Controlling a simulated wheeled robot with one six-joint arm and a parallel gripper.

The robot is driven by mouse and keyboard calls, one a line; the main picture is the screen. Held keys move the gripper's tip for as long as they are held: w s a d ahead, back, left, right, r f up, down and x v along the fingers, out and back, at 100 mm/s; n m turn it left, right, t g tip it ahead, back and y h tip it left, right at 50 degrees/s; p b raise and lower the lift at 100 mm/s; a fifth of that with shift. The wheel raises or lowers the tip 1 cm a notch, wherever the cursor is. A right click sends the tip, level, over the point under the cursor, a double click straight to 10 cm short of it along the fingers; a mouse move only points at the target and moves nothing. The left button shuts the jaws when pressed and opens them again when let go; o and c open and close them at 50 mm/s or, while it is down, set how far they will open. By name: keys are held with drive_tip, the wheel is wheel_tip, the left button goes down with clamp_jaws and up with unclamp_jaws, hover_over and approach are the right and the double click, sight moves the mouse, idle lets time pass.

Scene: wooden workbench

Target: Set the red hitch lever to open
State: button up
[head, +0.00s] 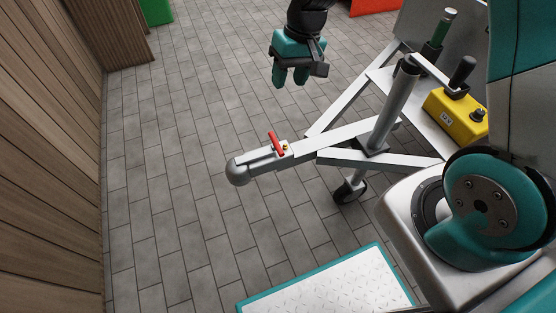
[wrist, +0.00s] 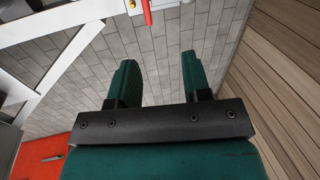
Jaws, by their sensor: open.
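The red hitch lever (head: 276,144) sits on the grey metal trailer hitch (head: 238,171), near the tip of the drawbar. In the head view the lever stands tilted above the hitch, next to a small yellow part. It also shows at the top edge of the wrist view (wrist: 147,12), partly cut off. My gripper (head: 290,84) hangs in the air behind the hitch in the head view, well apart from the lever. Its two teal fingers are spread with nothing between them, and they show in the wrist view too (wrist: 159,72).
A yellow box (head: 455,115) with a black-knobbed handle stands on the trailer frame at right. The frame's grey beams (head: 350,129) and jockey wheel (head: 349,190) lie right of the hitch. A wooden wall (head: 50,150) is at left. The paved floor (head: 165,200) between is clear.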

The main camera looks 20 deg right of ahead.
drive_tip(key=b, duration=0.2)
approach(278, 144)
drive_tip(key=shift+m, duration=0.4)
drive_tip(key=b+x, duration=0.4)
drive_tip(key=x, duration=0.5)
drive_tip(key=shift+c, duration=0.3)
clamp_jaws()
